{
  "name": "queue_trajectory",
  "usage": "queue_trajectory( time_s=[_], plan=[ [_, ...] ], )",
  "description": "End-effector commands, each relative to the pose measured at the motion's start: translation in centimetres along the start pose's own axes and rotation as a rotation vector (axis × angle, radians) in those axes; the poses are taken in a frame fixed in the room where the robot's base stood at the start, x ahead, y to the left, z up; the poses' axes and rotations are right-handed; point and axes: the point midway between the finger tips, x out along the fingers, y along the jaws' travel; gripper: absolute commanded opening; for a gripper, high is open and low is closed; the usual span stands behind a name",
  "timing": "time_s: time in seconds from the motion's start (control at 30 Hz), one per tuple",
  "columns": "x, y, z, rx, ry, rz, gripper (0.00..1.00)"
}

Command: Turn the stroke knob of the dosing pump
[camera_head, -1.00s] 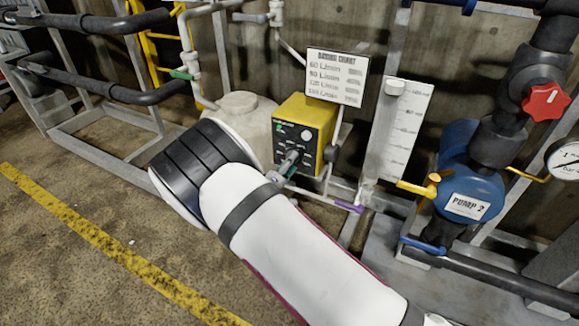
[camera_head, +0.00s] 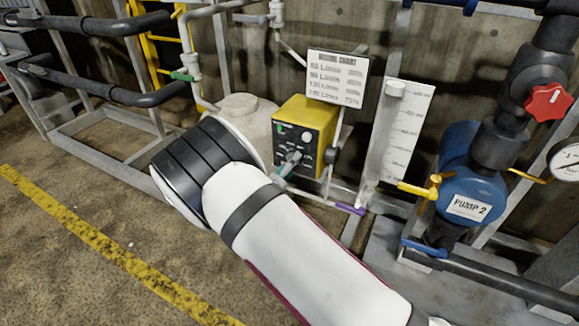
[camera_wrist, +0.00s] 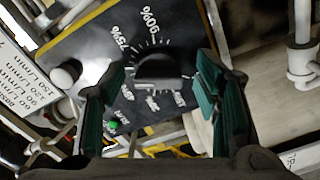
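In the head view my gripper (camera_head: 288,166) is at the panel's lower left, and the knob is hard to make out there.
A white round button (camera_wrist: 66,75) and a green lamp (camera_wrist: 113,126) are on the panel. A dosing chart (camera_head: 337,78) stands above the pump. A white tank (camera_head: 240,103) is behind it, a scaled gauge (camera_head: 402,130) to the right, and blue Pump 2 (camera_head: 468,185) further right.

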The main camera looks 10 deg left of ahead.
Motion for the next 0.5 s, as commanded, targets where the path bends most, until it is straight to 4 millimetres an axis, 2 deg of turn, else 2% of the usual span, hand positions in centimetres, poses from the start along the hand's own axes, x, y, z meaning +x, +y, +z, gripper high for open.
queue_trajectory(
  time_s=[0.27, 0.37, 0.5],
  plan=[
    [-0.3, 0.1, -0.1, 0.0, 0.0, 0.001, 0.57],
    [-1.3, 0.0, -0.1, 0.001, 0.002, 0.0, 0.57],
    [-3.8, 0.0, -0.2, 0.0, 0.002, -0.001, 0.57]
  ],
)
